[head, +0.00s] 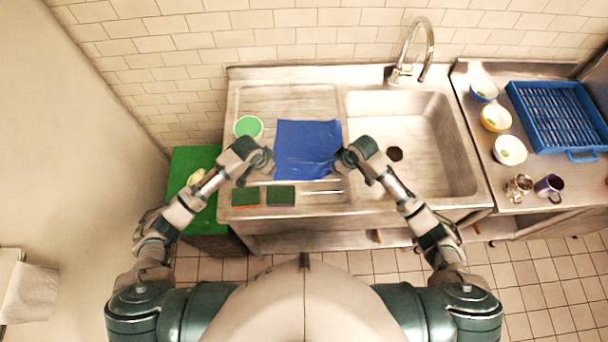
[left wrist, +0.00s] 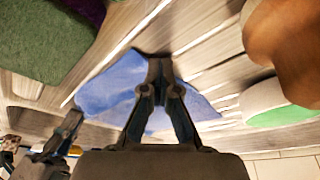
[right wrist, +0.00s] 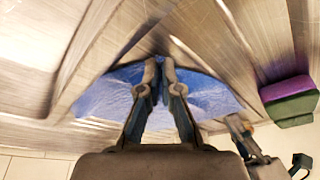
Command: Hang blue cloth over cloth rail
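The blue cloth (head: 307,150) is spread as a rough square between my two grippers, over the drainboard left of the sink basin. My left gripper (head: 268,160) is shut on its left edge. My right gripper (head: 344,160) is shut on its right edge. The cloth also shows around the fingers in the left wrist view (left wrist: 108,88) and the right wrist view (right wrist: 105,95). Thin pale bars (head: 325,191) show just in front of the cloth; I cannot tell whether one is the cloth rail. How high the cloth is above the drainboard is unclear.
Two green-topped sponges (head: 281,195) lie at the drainboard's front. A green round dish (head: 248,126) is behind my left gripper. The basin (head: 425,165) and tap (head: 428,50) are to the right. Bowls (head: 495,118), mugs (head: 548,187) and a blue rack (head: 560,115) stand further right.

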